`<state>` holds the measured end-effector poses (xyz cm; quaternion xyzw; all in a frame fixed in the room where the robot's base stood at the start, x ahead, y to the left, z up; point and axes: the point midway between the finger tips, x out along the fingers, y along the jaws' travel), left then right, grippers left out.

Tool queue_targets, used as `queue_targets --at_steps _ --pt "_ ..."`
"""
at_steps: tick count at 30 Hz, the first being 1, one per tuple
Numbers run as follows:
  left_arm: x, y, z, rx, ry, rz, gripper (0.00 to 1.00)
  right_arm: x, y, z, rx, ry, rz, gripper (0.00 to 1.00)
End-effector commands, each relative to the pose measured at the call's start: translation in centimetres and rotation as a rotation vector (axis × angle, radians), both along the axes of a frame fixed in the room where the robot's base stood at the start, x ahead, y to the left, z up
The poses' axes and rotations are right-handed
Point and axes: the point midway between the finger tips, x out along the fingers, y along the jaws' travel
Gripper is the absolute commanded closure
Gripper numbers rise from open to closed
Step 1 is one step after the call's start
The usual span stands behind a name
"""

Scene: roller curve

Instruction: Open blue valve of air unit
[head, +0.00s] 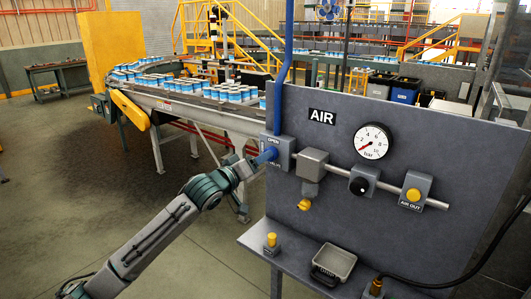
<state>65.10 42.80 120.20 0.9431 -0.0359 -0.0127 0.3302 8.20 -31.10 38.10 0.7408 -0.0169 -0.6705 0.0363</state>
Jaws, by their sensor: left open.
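The air unit is a grey upright panel (345,220) labelled AIR on the right of the head view. Its blue valve handle (266,156) sticks out to the left of a grey valve block (284,150) at the panel's left edge, below the word OPEN. A blue pipe (284,70) comes down to this block. My left gripper (252,166) is open, right at the blue handle. Whether the fingers touch it I cannot tell. The gauge (373,141) has a red needle pointing low left. My right gripper is out of view.
A regulator block (312,165), a black knob (359,186) and an AIR OUT block (415,188) sit along the panel's pipe. A shelf below holds a grey tray (333,264). A roller conveyor (190,104) with blue-and-white cans runs behind.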

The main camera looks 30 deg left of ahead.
Motion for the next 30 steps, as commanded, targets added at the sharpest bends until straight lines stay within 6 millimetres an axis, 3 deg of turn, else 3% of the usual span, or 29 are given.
queue_targets --at_steps 9,22,28,30 --pt "3.3 -0.3 0.2 -0.003 0.0 -0.001 0.39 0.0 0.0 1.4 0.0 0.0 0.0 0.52" --pt "4.0 -0.4 0.0 0.0 0.0 -0.002 0.39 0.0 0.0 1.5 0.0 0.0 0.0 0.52" --pt "4.0 -0.4 0.0 0.0 0.0 -0.002 0.79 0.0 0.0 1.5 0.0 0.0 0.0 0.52" --pt "4.0 -0.4 0.0 0.0 0.0 -0.001 0.84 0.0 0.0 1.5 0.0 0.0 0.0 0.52"
